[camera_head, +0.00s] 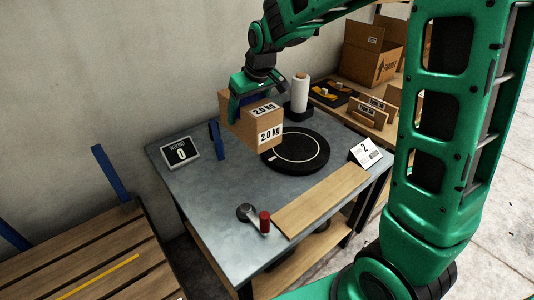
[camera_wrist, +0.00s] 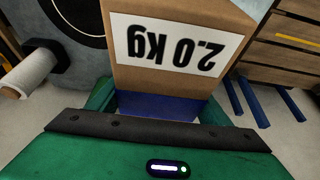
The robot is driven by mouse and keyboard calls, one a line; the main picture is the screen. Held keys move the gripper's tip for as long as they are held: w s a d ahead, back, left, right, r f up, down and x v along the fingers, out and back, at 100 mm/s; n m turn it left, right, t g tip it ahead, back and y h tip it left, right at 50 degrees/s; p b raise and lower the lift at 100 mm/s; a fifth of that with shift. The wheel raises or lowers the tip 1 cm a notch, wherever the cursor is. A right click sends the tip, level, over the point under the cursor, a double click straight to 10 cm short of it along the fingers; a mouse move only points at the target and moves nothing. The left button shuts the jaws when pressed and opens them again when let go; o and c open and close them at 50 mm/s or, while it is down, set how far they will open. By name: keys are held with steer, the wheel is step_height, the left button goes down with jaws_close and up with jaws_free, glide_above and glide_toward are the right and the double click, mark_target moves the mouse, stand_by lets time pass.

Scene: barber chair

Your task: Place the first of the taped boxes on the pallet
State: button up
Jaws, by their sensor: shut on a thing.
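A cardboard box (camera_head: 258,124) with white "2.0 kg" labels is held by my gripper (camera_head: 246,90) above the grey table. In the wrist view the box (camera_wrist: 130,75) fills the middle, its "2.0 kg" label upside down, with my gripper (camera_wrist: 160,105) shut on it. The wooden slatted pallet (camera_head: 90,265) stands at the lower left, with a yellow strip on one slat and blue posts at its edge. It also shows at the upper right of the wrist view (camera_wrist: 275,62). The box is apart from the pallet. No tape is clearly visible on the box.
The grey table (camera_head: 205,190) carries a black round turntable (camera_head: 310,160), a display reading 0 (camera_head: 180,153), a card marked 2 (camera_head: 365,153), a wooden board (camera_head: 320,200) and a tape tool (camera_head: 252,216). A white film roll (camera_head: 300,93) stands behind. A blue post (camera_head: 112,175) rises beside the pallet.

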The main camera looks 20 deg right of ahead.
steer(key=shift+w+r, duration=0.1)
steer(key=shift+r, duration=0.05)
glide_above(250, 172)
steer(key=f, duration=1.8)
steer(key=shift+w, duration=0.2)
steer(key=shift+f, duration=0.1)
steer(key=o, duration=2.1)
steer(key=shift+s+f, duration=0.1)
steer(key=v, duration=1.2)
steer(key=shift+d, duration=0.1)
